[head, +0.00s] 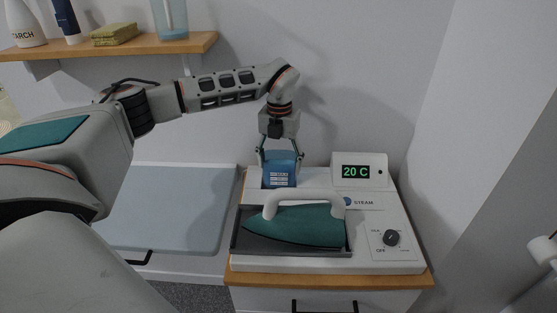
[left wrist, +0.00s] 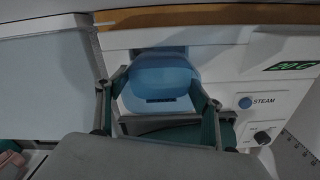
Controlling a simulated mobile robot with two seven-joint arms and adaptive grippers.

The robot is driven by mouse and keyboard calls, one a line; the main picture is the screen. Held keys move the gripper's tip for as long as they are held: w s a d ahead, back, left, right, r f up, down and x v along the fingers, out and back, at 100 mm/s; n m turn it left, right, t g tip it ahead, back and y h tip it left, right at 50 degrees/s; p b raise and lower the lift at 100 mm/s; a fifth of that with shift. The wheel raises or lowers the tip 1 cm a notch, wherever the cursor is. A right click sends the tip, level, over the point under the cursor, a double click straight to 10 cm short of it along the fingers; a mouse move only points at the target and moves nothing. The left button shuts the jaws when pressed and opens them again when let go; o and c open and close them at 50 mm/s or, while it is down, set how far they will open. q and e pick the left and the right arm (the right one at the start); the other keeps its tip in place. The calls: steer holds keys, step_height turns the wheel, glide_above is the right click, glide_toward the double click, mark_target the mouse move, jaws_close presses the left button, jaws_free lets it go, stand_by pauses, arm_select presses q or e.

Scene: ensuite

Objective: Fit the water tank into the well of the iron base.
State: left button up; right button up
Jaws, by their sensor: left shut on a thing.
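The blue water tank (head: 280,176) with a white label is upright at the back left of the white iron base (head: 388,263), behind the teal iron (head: 295,226). My left gripper (head: 280,158) comes down from above and is shut on the tank, with one finger on each side. In the left wrist view the tank (left wrist: 160,76) sits between the fingers (left wrist: 161,92), over the well area of the base. The tank and fingers hide most of the well, so I cannot tell how deep the tank is in it. My right gripper is not in view.
The iron's white handle (head: 303,197) stands close in front of the tank. The display box (head: 360,171) reading 20 C is to the right, with a dark dial (head: 391,237) below. A pale board (head: 170,208) lies to the left. A shelf (head: 120,46) hangs above.

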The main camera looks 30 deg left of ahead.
arm_select(q)
step_height(320, 180, down, 2)
steer(key=shift+f, duration=0.1)
steer(key=shift+w+a+f, duration=0.1)
steer(key=shift+f, duration=0.25)
steer(key=shift+r, duration=0.1)
steer(key=o, duration=1.4)
steer(key=shift+f, duration=0.2)
steer(key=shift+o, duration=0.2)
steer(key=shift+r, duration=0.1)
